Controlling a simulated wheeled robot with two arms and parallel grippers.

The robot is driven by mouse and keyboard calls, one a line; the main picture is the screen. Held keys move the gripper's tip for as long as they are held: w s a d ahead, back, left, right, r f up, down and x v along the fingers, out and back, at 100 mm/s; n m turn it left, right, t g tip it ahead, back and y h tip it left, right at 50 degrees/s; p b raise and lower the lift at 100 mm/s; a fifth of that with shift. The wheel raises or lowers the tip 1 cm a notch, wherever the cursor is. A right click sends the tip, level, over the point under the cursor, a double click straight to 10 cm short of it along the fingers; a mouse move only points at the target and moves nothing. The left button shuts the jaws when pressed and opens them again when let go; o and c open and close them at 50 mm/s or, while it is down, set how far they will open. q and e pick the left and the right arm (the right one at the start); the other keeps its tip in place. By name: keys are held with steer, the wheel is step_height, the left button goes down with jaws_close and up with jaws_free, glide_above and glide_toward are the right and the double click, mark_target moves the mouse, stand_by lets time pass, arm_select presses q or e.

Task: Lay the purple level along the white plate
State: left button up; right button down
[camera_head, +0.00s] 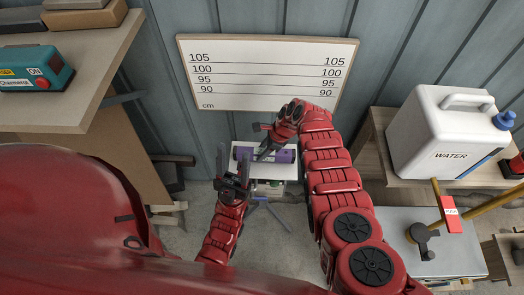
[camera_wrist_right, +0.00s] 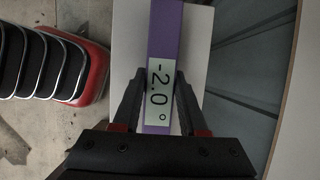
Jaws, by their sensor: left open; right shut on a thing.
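The purple level (camera_head: 283,156) lies across the small white plate (camera_head: 285,172) below the measuring board in the head view. My right gripper (camera_head: 262,155) is shut on the level, with one finger on each side of the display in the wrist view (camera_wrist_right: 159,85). Whether the level touches the plate cannot be told. My left gripper (camera_head: 234,160) is open and empty, in front of the plate's left end.
A board with height marks (camera_head: 268,72) hangs on the wall behind. A wooden shelf (camera_head: 95,85) with a teal device (camera_head: 35,70) is at left. A white water canister (camera_head: 445,130) stands on a shelf at right, above a grey surface (camera_head: 455,255) with tools.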

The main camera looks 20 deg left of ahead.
steer(key=shift+f+b, duration=0.4)
steer(key=shift+c, duration=1.8)
jaws_free()
steer(key=p+v, duration=0.4)
steer(key=v, duration=0.1)
steer(key=shift+r, duration=0.4)
steer(key=b+v, duration=0.1)
steer(key=v, duration=1)
steer(key=shift+d+r, duration=0.25)
